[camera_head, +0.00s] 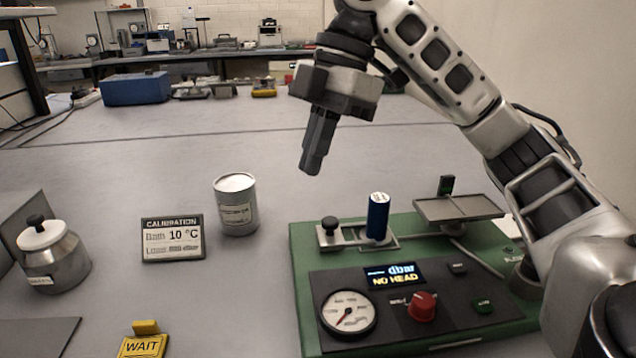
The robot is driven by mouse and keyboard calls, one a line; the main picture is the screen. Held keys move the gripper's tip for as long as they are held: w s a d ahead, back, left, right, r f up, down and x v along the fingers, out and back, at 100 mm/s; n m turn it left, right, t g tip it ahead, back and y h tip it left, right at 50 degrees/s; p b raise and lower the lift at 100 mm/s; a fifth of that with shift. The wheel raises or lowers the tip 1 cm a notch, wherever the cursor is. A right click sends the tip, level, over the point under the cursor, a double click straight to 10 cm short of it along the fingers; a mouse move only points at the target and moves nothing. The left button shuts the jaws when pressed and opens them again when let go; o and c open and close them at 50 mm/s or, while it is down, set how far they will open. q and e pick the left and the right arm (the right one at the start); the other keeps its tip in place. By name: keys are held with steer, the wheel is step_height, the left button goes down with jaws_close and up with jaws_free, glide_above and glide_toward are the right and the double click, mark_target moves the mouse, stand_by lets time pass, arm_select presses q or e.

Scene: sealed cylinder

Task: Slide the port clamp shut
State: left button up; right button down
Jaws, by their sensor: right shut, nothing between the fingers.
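My right gripper (312,168) is shut and empty. The port clamp (328,234) looks to be the metal slide with a black knob on the unit's top left. A blue cylinder (378,217) stands upright at the right part of that slide's plate. I cannot tell exactly how far the clamp reaches around it. The unit's display (395,275) reads "dbar" and "NO HEAD". My left gripper is not in view.
The unit carries a dial gauge (348,312), a red knob (422,305) and a metal tray (458,207). Left of it stand a white-lidded can (236,205), a calibration card (172,239), a metal pot (52,258) and a yellow WAIT sign (142,343).

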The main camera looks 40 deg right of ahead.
steer(key=b, duration=0.2)
glide_above(320, 238)
steer(key=a, duration=0.4)
step_height(320, 238, down, 9)
steer(key=shift+w+r, duration=0.1)
steer(key=shift+r, duration=0.1)
steer(key=d, duration=0.2)
steer(key=shift+d+f, duration=0.1)
steer(key=shift+d, duration=0.3)
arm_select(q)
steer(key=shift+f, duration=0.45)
arm_select(e)
steer(key=shift+d+f, duration=0.1)
steer(key=shift+d, duration=0.55)
